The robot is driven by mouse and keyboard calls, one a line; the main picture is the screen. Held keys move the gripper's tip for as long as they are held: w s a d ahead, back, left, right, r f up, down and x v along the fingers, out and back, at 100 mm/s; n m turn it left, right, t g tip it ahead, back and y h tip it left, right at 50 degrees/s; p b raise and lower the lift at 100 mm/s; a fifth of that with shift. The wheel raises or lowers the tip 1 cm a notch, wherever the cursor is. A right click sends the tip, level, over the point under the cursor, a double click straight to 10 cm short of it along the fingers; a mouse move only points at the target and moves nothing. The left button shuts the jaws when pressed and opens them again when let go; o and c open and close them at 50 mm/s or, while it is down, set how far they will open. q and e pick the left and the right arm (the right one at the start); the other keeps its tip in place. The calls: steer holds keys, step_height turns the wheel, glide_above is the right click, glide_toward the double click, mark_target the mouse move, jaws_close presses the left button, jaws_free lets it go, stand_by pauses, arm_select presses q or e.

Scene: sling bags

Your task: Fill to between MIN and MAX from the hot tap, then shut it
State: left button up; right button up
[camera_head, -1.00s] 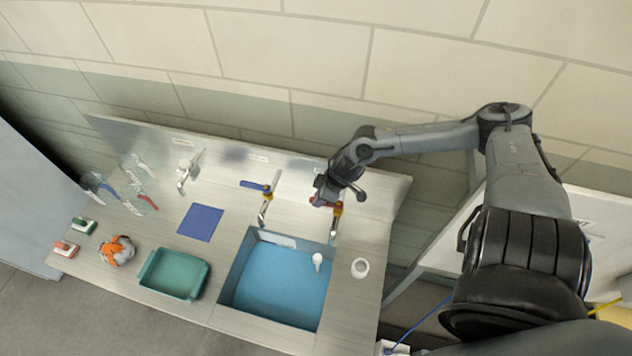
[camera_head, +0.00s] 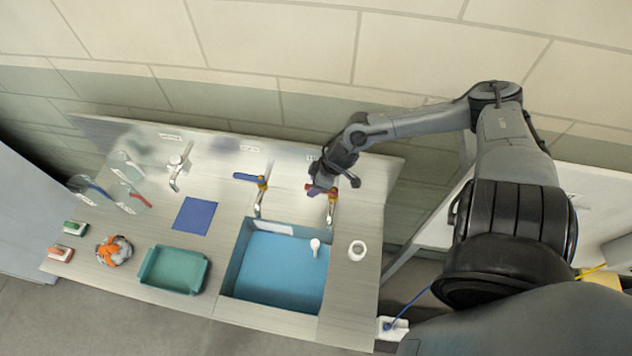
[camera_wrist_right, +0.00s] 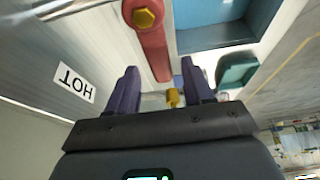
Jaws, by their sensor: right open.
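The hot tap, with a red lever (camera_wrist_right: 150,40) and a yellow hub, stands behind the sink's right part. In the head view its red lever (camera_head: 328,191) is partly hidden by my right gripper (camera_head: 318,186). In the right wrist view my right gripper (camera_wrist_right: 160,72) has its purple fingers apart, with the lever's end near the gap between the tips; I cannot tell if they touch. A HOT label (camera_wrist_right: 75,83) is on the back panel. The sink basin (camera_head: 240,260) is blue inside, with a pale label on its back wall; the MIN and MAX marks cannot be read. My left gripper is out of view.
A blue-lever tap (camera_head: 261,185) stands left of the hot tap. A green tray (camera_head: 173,270), a blue mat (camera_head: 194,216) and an orange-grey item (camera_head: 114,251) lie on the counter's left. A white round object (camera_head: 357,250) is right of the sink.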

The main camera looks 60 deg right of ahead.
steer(key=shift+r, duration=0.1)
steer(key=shift+s+d+r, duration=0.3)
steer(key=shift+s+r, duration=0.05)
steer(key=shift+r, duration=0.2)
steer(key=shift+s+a+r, duration=0.15)
steer(key=shift+s+r, duration=0.1)
steer(key=shift+r, duration=0.3)
steer(key=shift+s+a+r, duration=0.1)
steer(key=shift+s+r, duration=0.1)
steer(key=shift+r, duration=0.3)
steer(key=shift+v, duration=3.5)
steer(key=shift+d, duration=0.15)
